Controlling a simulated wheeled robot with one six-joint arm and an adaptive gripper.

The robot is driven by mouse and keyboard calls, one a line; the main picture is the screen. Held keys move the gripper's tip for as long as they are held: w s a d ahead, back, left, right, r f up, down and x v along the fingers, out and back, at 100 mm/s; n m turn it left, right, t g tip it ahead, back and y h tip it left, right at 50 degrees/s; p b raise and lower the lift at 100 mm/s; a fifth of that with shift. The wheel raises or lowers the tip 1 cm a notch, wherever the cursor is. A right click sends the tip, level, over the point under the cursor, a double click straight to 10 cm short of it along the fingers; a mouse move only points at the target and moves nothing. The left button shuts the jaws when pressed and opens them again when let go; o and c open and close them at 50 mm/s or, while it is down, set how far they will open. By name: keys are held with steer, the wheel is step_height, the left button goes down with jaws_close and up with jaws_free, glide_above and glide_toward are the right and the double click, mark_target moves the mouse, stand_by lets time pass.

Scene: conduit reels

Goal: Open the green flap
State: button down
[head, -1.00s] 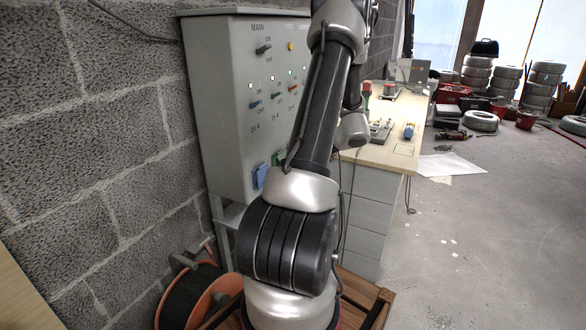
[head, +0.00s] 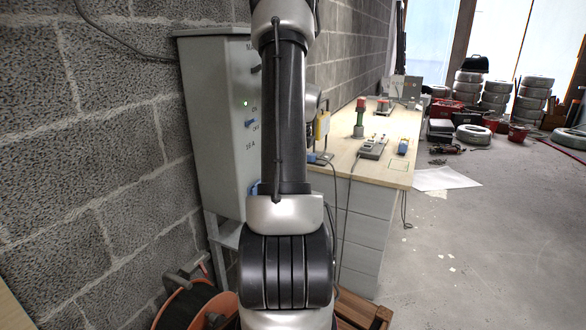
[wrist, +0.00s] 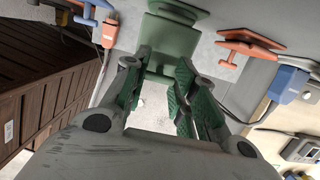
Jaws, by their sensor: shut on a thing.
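The green flap (wrist: 165,42) is at the top middle of the wrist view, on the green socket on the grey panel. My gripper (wrist: 160,75) reaches up to it, with one finger on each side of its lower part, shut on it. How far the flap is swung cannot be told. In the head view my arm hides the green flap and my gripper. The grey cabinet (head: 208,120) that carries the switches stands against the block wall, partly behind my arm.
An orange flap (wrist: 246,45) and a blue plug (wrist: 289,84) are right of the gripper. An orange plug (wrist: 109,32) with a cable is to its left. A slatted wooden crate (wrist: 45,105) is at far left. The workbench (head: 370,165) stands beside the cabinet.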

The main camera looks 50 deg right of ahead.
steer(key=shift+r, duration=0.1)
stand_by(0.4)
steer(key=c, duration=1.1)
jaws_free()
